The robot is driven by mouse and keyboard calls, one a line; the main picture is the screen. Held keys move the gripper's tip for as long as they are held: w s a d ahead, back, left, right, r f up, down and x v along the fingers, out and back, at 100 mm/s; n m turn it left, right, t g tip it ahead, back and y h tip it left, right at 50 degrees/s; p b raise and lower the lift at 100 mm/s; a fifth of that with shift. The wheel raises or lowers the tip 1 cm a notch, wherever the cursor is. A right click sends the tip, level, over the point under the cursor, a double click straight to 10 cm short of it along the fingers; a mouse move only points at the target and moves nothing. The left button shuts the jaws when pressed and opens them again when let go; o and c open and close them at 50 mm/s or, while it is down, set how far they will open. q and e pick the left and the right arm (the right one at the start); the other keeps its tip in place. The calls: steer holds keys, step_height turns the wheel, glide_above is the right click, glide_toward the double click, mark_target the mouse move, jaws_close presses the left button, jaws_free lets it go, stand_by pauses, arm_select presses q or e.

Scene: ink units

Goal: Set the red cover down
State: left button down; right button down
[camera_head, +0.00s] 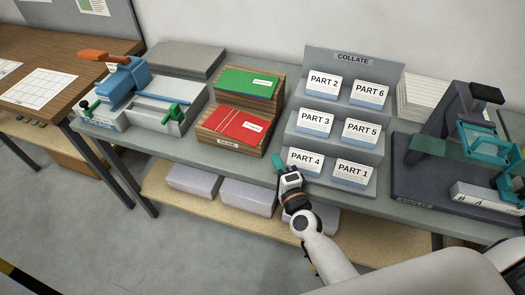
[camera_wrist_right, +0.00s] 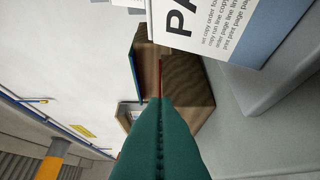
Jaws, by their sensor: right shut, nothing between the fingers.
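The red cover (camera_head: 228,123) lies in the lower tier of the wooden rack (camera_head: 217,146), left of the middle of the bench. The green cover (camera_head: 246,82) lies in the tier above it. My right gripper (camera_head: 279,163) is at the bench's front edge, right of the rack and beside the PART 4 stack. Its teal fingers are shut with nothing between them. In the right wrist view the shut fingers (camera_wrist_right: 160,112) point toward the rack (camera_wrist_right: 187,82), and only a thin red edge shows there. My left gripper is out of view.
The collate stand (camera_head: 338,112) holds several labelled paper stacks, with PART 4 (camera_head: 305,161) closest to my right gripper. A lower shelf (camera_head: 160,190) holds paper stacks.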

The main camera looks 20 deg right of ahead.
mark_target(253, 142)
steer(key=w+a, duration=0.2)
steer(key=w, duration=0.1)
steer(key=shift+w+p, duration=0.2)
steer(key=shift+p, duration=0.2)
steer(key=shift+w+a, duration=0.35)
steer(key=shift+a, duration=0.15)
steer(key=shift+w+a+f, duration=0.1)
steer(key=shift+w+a, duration=0.45)
steer(key=shift+a, duration=0.15)
steer(key=shift+d, duration=0.1)
